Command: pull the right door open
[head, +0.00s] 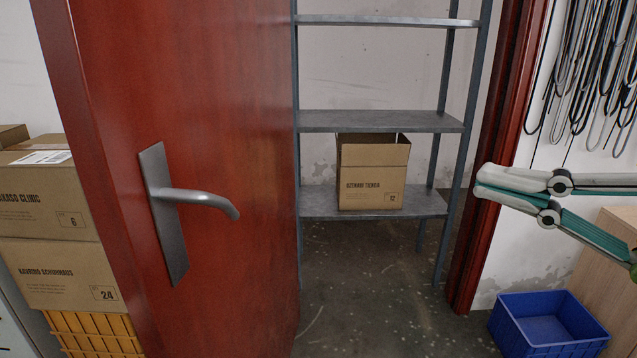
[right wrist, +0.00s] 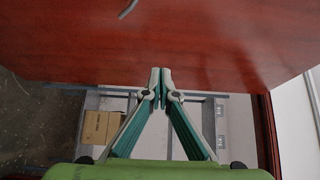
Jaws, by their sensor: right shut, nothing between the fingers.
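The red door (head: 225,200) stands swung open at the left in the head view, with the doorway clear to its right. Its grey lever handle (head: 200,198) sits on a metal plate on the face turned to me. In the right wrist view the door's red face (right wrist: 220,35) fills the top, and a bit of the handle (right wrist: 128,9) shows at the upper edge. My right gripper (head: 480,182) is shut and empty at the right, pointing left, well apart from the handle. Its closed tips also show in the right wrist view (right wrist: 160,72). My left gripper is not in view.
A grey shelf (head: 380,121) with a cardboard box (head: 371,182) stands beyond the doorway. The red door frame (head: 490,170) is close to my right gripper. A blue bin (head: 548,322) lies at lower right. Stacked boxes (head: 50,270) stand at left; cables (head: 592,65) hang at upper right.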

